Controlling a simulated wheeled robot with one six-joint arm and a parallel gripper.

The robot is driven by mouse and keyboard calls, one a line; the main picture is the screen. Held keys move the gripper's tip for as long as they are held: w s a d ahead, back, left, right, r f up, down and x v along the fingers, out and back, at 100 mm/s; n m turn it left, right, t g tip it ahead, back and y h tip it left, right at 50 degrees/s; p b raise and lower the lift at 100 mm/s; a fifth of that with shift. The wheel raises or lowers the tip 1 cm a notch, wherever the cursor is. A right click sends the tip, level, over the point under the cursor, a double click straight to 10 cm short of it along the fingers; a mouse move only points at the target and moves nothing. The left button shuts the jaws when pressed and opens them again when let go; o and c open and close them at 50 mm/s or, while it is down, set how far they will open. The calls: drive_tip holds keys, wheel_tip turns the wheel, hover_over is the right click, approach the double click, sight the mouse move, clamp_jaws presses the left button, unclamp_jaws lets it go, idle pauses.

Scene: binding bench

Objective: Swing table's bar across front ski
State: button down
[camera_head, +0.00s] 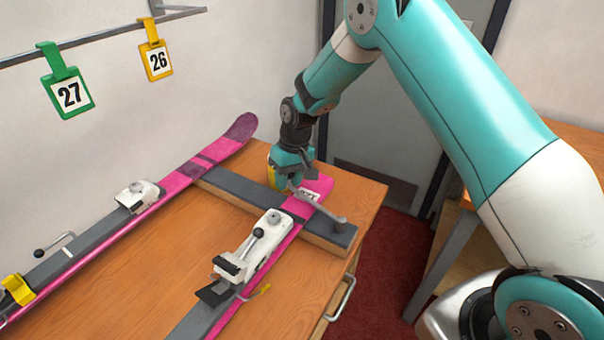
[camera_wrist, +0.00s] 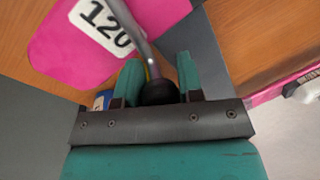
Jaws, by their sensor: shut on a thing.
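The front ski (camera_head: 291,211) is pink and dark, with a white binding (camera_head: 258,243); its pink tip end (camera_wrist: 65,45) with a "120" label shows in the wrist view. The table's bar (camera_head: 327,211) is a bent grey metal rod, mounted at the right end of a dark grey block (camera_head: 240,190). In the wrist view the rod (camera_wrist: 133,30) passes over the ski beside the label and ends in a black knob (camera_wrist: 158,93). My gripper (camera_head: 291,178) is shut on this knob end, at the ski's left edge. Contact between rod and ski cannot be told.
A second pink and dark ski (camera_head: 165,187) lies behind, parallel. Another black-knobbed lever (camera_head: 60,241) is at far left, near a yellow clip (camera_head: 18,290). A yellow object (camera_head: 272,176) is partly hidden behind my gripper. Tags 27 (camera_head: 68,94) and 26 (camera_head: 156,62) hang above.

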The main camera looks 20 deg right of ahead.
drive_tip(key=shift+s+a+n+g, duration=0.15)
drive_tip(key=shift+s+a+n, duration=0.45)
drive_tip(key=shift+a+n, duration=0.25)
drive_tip(key=shift+s+a+n+g, duration=0.15)
drive_tip(key=shift+s+a+n, duration=0.45)
drive_tip(key=shift+a, duration=0.3)
drive_tip(key=shift+f, duration=0.1)
drive_tip(key=c, duration=0.8)
unclamp_jaws()
drive_tip(key=shift+a, duration=0.1)
drive_tip(key=shift+w+r, duration=0.1)
drive_tip(key=shift+r, duration=0.25)
drive_tip(key=b+v, duration=0.2)
drive_tip(key=v, duration=1.4)
drive_tip(key=shift+r, duration=0.45)
